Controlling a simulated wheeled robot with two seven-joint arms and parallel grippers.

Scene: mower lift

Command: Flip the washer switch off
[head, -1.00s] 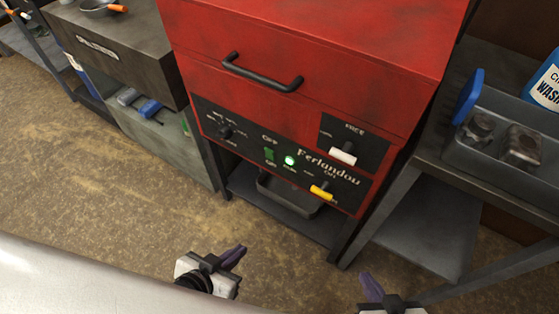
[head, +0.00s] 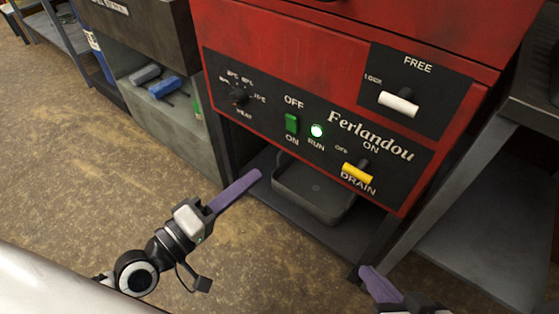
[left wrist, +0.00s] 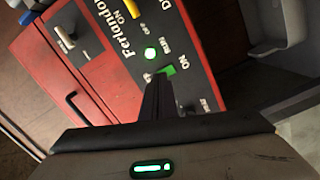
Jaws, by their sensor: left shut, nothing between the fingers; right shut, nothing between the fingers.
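The red washer (head: 300,45) has a black control panel on its front. The green power switch (head: 291,123) sits between the words OFF above and ON below. The round RUN light (head: 316,131) beside it glows green. My left gripper (head: 255,176) is shut and empty, below and to the left of the switch and apart from the panel. In the left wrist view its dark fingers (left wrist: 158,92) point at the panel, and the switch (left wrist: 168,70) shows just past their tips, partly hidden. My right gripper (head: 368,273) is shut and empty at the bottom, below the washer.
A yellow DRAIN lever (head: 357,173), a white lock lever (head: 398,104) and a temperature knob (head: 239,97) share the washer's front. A grey tray (head: 313,190) lies on the shelf below. A grey bench (head: 485,235) stands at right, and a cabinet (head: 165,140) at left.

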